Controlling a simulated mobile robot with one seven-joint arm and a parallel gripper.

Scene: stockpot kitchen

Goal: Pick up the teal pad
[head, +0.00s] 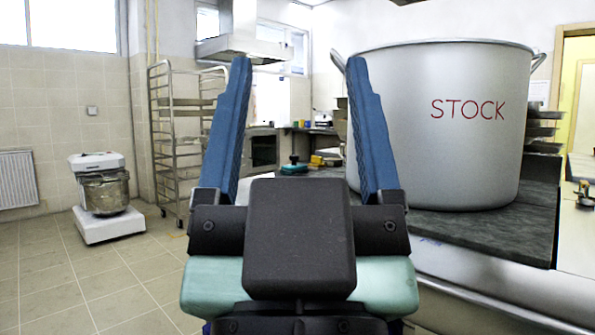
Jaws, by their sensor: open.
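A small teal pad (294,168) lies on the dark countertop, seen between my fingers and some way beyond them. A darker bit stands up on top of it; it is too small to make out. My gripper (298,62) is in the foreground with its two blue fingers wide apart and nothing between them. The fingers point up in the picture, and the pad is apart from them. The gripper's own body hides the near part of the counter.
A large pot marked STOCK (440,150) stands on the dark countertop (500,228), close by my right finger. A yellow object (318,160) lies right of the pad. A wire rack (180,130) and a mixer (103,190) stand at left on open floor.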

